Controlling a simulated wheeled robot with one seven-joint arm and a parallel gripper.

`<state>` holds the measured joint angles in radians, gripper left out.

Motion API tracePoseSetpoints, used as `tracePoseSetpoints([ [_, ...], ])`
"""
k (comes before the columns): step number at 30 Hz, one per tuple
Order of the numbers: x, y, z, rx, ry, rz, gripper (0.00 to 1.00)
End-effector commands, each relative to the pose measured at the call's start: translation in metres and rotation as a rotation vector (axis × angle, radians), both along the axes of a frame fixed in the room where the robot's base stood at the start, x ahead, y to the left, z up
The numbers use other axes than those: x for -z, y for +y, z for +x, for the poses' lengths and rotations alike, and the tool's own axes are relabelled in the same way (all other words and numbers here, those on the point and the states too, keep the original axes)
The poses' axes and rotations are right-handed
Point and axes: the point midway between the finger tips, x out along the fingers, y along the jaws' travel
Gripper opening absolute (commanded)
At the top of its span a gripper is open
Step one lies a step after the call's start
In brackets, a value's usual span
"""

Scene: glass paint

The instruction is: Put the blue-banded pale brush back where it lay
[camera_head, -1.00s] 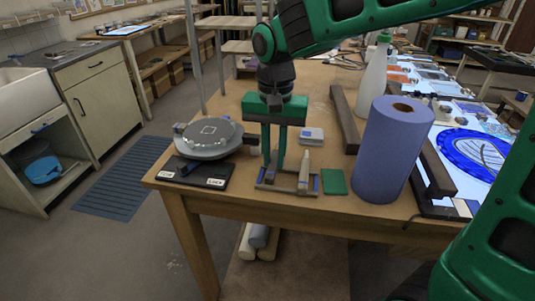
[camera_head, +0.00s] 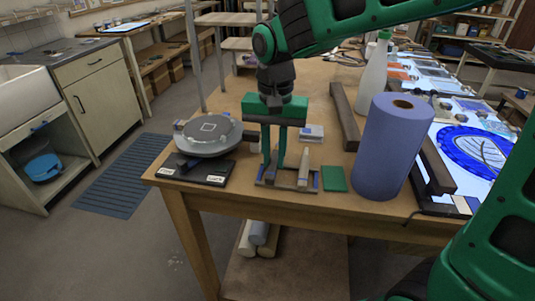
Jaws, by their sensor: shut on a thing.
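My gripper (camera_head: 273,170) points down over the left part of a small wooden brush rest (camera_head: 288,185) near the table's front edge. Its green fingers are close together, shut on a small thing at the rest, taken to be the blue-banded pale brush. The fingers and the small size hide most of it, so I cannot make out its band or whether it touches the rest. A pale, tapered brush-like piece (camera_head: 303,168) sits on the right part of the rest, apart from the fingers.
A grey turntable (camera_head: 208,138) and a black labelled board (camera_head: 195,172) stand left of the rest. A green block (camera_head: 334,178), a blue paper roll (camera_head: 392,150) and a white bottle (camera_head: 373,80) stand to the right. A small grey-white block (camera_head: 312,132) lies behind.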

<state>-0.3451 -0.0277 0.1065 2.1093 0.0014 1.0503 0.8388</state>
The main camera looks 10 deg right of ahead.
Motion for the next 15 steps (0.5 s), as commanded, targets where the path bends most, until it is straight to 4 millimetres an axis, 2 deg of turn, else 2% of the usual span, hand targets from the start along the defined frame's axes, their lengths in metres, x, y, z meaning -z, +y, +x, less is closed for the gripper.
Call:
tracePoseSetpoints([
  [15, 0.0044, -0.0001, 0.0, 0.0, 0.0, 0.0, 0.0],
])
